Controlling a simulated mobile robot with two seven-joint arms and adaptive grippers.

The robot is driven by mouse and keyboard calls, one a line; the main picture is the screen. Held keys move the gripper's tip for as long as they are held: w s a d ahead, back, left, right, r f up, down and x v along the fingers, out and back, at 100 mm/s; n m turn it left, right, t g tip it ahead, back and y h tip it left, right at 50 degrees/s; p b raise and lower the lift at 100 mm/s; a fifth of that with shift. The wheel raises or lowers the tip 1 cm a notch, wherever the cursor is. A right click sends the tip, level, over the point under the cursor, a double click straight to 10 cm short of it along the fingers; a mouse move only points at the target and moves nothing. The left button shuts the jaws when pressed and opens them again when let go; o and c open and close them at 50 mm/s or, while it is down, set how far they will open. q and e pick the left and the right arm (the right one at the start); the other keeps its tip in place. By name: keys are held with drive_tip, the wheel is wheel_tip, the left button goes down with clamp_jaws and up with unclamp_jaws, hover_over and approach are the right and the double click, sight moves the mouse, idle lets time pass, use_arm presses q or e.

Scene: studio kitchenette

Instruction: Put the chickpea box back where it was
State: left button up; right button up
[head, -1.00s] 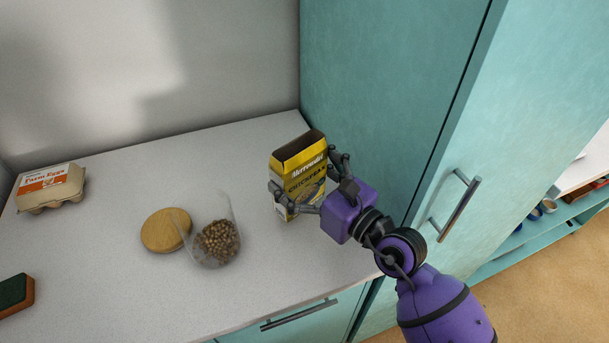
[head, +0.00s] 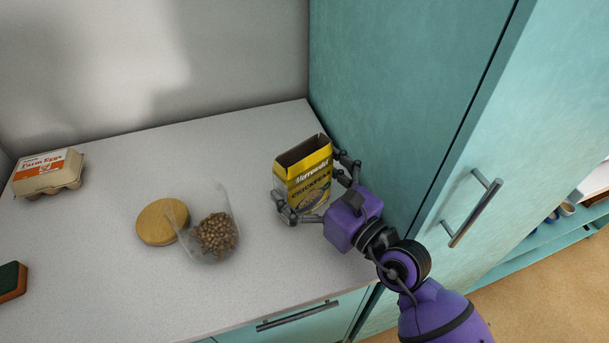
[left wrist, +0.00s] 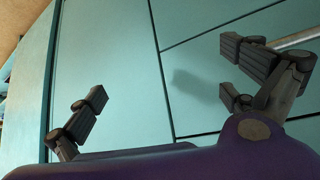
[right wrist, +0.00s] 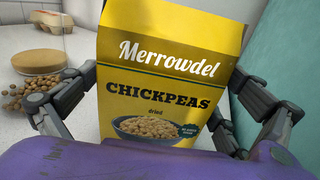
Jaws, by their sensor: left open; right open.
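The chickpea box (head: 303,180), yellow and black with an open top, stands upright on the counter near the teal cabinet's side. It fills the middle of the right wrist view (right wrist: 165,85), its "Merrowdel Chickpeas" face towards the camera. My left gripper (left wrist: 163,85) is open and empty in the left wrist view, in front of teal cabinet fronts. It is out of the head view.
A clear jar of chickpeas (head: 215,235) stands left of the box, beside a round wooden lid (head: 160,222). An egg carton (head: 48,173) and a sponge (head: 12,281) are further left. The tall teal cabinet (head: 400,90) closes off the right side; the counter (head: 130,295) is clear in front.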

sight(312, 184)
use_arm(q)
drive_tip(key=shift+w, duration=0.1)
use_arm(e)
drive_tip(key=shift+r, duration=0.1)
drive_tip(key=shift+s+d, duration=0.15)
drive_tip(key=b+v, duration=0.1)
drive_tip(key=v, duration=0.5)
drive_tip(key=shift+s+d, duration=0.15)
drive_tip(key=shift+s, duration=0.05)
drive_tip(key=shift+s+d, duration=0.2)
use_arm(q)
drive_tip(key=shift+f, duration=0.55)
drive_tip(key=shift+f, duration=0.15)
drive_tip(key=shift+d, duration=0.1)
drive_tip(key=shift+w, duration=0.15)
